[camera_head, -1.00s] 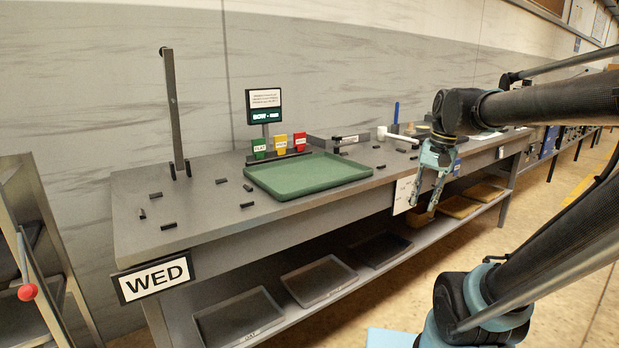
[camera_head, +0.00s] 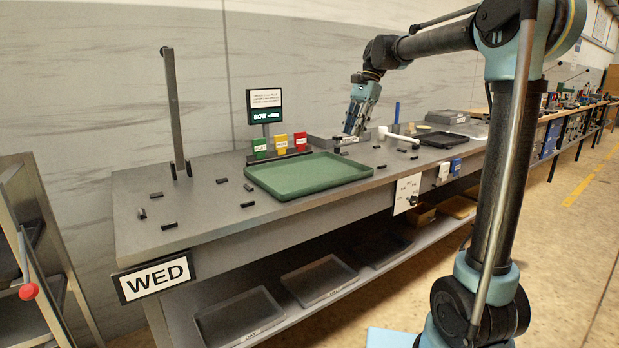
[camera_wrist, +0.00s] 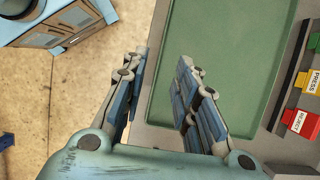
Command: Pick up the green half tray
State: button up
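The green half tray (camera_head: 270,192) lies flat on the grey workbench, in front of the sign stand. It also fills the upper middle of the wrist view (camera_wrist: 215,25). My gripper (camera_head: 352,128) is above the bench, behind and to the right of the tray in the head view, with its fingers pointing down. In the wrist view my gripper (camera_wrist: 163,60) shows two spread fingers with nothing between them. The right finger overlaps part of the tray in that picture. The gripper does not hold the tray.
Green, yellow and red cards (camera_head: 281,144) stand behind the tray, beneath a sign (camera_head: 264,106). Several small black blocks lie around the tray. A white-headed hammer (camera_head: 384,133) and a dark tray (camera_head: 440,139) are farther right. An upright post (camera_head: 174,110) stands at left.

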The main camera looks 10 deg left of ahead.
jog(key=x, duration=1.1)
jog(key=a+x, duration=0.1)
jog(key=x, duration=0.5)
jog(key=shift+w+f, duration=0.15)
jog(key=shift+w, duration=0.05)
grip_shut()
